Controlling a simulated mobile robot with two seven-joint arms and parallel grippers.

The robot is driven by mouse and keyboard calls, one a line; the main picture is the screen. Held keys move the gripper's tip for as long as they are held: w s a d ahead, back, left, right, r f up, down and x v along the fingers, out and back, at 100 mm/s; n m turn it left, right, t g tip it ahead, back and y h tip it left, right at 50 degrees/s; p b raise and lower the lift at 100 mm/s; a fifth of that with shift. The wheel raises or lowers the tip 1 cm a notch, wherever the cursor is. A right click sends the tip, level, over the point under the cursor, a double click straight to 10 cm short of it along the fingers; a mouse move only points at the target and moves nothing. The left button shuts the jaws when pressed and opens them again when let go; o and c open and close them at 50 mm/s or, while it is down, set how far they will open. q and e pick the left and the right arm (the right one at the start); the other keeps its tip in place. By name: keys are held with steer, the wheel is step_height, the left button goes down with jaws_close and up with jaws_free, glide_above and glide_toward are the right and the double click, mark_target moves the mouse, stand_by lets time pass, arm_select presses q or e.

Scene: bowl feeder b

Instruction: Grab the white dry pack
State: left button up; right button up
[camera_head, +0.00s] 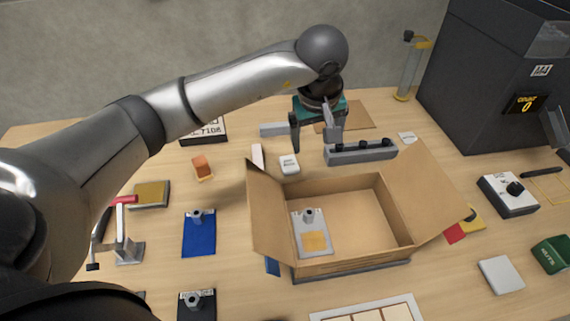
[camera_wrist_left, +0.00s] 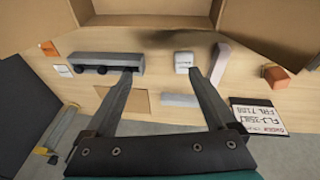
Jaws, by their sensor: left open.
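The white dry pack, a small white packet with faint dark marking (camera_head: 289,164), lies on the table just behind the open carton. It also shows in the left wrist view (camera_wrist_left: 183,61), just beyond the right-hand fingertip there. My left gripper (camera_head: 314,144) is open and empty, pointing down above the table behind the carton. In its wrist view the open fingers (camera_wrist_left: 161,74) have bare table between them, and the pack is not between them. My right gripper is not in view.
The open carton (camera_head: 392,211) has raised flaps and holds a grey plate. A grey bar with dark knobs (camera_head: 360,153) lies right of the pack, and a pale narrow block (camera_head: 257,157) left of it. An orange block (camera_head: 202,167) stands farther left. A dark machine (camera_head: 480,80) fills the back right.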

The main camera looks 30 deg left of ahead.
arm_select(q)
steer(key=a+y, duration=0.2)
steer(key=a, duration=0.2)
steer(key=b, duration=0.2)
glide_above(289, 163)
steer(key=s+d, duration=0.1)
steer(key=d, duration=0.1)
steer(key=f, duration=0.9)
steer(key=shift+s+a, duration=0.15)
steer(key=shift+a, duration=0.05)
steer(key=x, duration=0.3)
steer(key=b+x, duration=0.1)
steer(key=shift+s+d+f, duration=0.1)
steer(key=shift+s+f, duration=0.15)
steer(key=shift+f, duration=0.3)
steer(key=shift+w, duration=0.1)
steer(key=c, duration=0.6)
jaws_close()
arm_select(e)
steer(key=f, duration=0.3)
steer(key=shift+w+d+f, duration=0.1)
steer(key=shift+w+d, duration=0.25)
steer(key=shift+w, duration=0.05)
